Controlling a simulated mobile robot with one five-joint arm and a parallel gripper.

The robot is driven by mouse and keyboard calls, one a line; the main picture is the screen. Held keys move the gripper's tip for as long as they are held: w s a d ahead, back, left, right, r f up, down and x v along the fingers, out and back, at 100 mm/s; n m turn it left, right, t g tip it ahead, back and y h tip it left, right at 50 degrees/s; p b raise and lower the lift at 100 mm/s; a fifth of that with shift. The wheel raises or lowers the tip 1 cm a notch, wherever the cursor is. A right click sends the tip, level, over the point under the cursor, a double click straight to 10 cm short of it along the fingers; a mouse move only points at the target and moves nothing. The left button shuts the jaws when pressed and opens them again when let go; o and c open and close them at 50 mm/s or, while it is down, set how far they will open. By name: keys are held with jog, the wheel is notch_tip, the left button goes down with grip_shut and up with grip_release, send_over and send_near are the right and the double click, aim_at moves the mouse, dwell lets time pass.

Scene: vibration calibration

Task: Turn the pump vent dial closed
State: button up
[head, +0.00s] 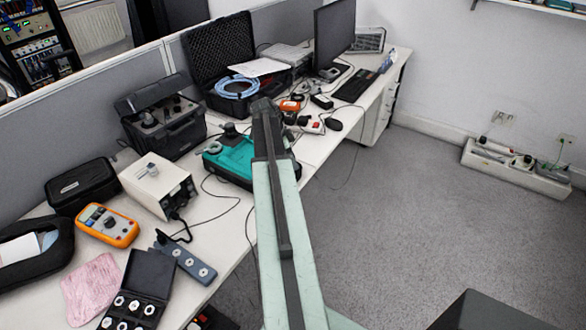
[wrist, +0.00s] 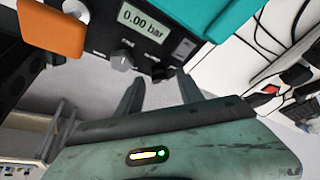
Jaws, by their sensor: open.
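The teal-cased pump (head: 228,158) stands on the bench in the head view, partly behind my arm. In the wrist view its dark front panel (wrist: 97,38) has a display reading 0.00 bar. Below the display are a grey round knob (wrist: 122,62) and a smaller dark knob (wrist: 160,72). Their labels are too small to read, so I cannot tell which is the vent dial or its setting. My gripper (wrist: 158,80) is open, its two fingers pointing at the panel near the dark knob. I cannot tell whether they touch it. In the head view my arm hides the fingers.
An open black case (head: 218,65) and a monitor (head: 333,38) stand behind. Loose cables cross the bench.

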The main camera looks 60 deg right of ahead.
jog(key=shift+s+d+f, duration=0.1)
jog(key=shift+f, duration=0.4)
jog(key=shift+r, duration=0.1)
grip_shut()
